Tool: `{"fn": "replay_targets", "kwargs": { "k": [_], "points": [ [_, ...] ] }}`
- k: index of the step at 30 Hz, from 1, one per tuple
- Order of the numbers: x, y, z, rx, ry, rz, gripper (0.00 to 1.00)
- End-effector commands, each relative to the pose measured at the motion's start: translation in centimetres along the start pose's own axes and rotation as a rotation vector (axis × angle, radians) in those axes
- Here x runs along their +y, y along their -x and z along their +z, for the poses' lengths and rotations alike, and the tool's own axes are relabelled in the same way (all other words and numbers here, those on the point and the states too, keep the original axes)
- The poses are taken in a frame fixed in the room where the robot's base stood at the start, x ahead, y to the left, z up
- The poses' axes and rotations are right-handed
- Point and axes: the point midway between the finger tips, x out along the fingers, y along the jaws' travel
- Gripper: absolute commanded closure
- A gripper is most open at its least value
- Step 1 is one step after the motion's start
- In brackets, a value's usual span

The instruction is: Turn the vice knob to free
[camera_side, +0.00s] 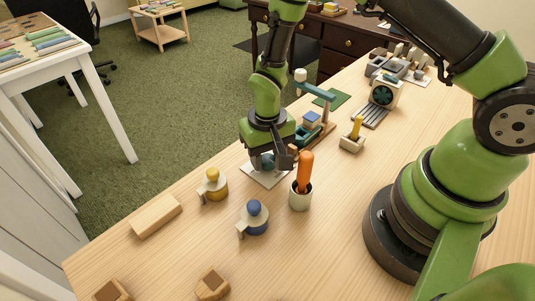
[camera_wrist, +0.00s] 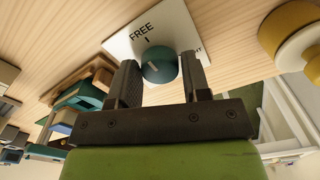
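The vice knob (camera_wrist: 160,66) is round and teal, with a short pale mark on its face. It sits on a white plate (camera_wrist: 122,42) lettered FREE, with a small tick beside that word. The other label is mostly hidden behind a finger; only its last letters show. My gripper (camera_wrist: 160,62) has one finger on each side of the knob, very close to it; I cannot tell whether they touch. In the side view, my gripper (camera_side: 276,164) reaches down over the plate (camera_side: 263,177), and the knob (camera_side: 265,161) shows partly between its fingers.
A yellow-knobbed piece (camera_side: 213,185), a blue-knobbed piece (camera_side: 254,217) and a wooden block (camera_side: 157,216) are nearer the front. A teal vice-like device (camera_side: 312,127) stands behind.

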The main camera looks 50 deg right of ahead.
Motion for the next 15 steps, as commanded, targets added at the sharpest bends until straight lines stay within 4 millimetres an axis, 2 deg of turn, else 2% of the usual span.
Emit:
{"fn": "replay_targets", "kwargs": {
  "k": [1, 2, 3, 11, 15],
  "points": [
    [0.0, 0.0, 0.0, 0.001, 0.0, -0.001, 0.44],
    [0.0, 0.0, 0.0, 0.001, -0.001, -0.001, 0.37],
    [0.0, 0.0, 0.0, 0.001, -0.001, 0.0, 0.35],
    [0.0, 0.1, 0.0, 0.0, -0.003, 0.0, 0.35],
    [0.0, 1.2, -0.1, 0.003, -0.002, -0.002, 0.35]
  ]
}}
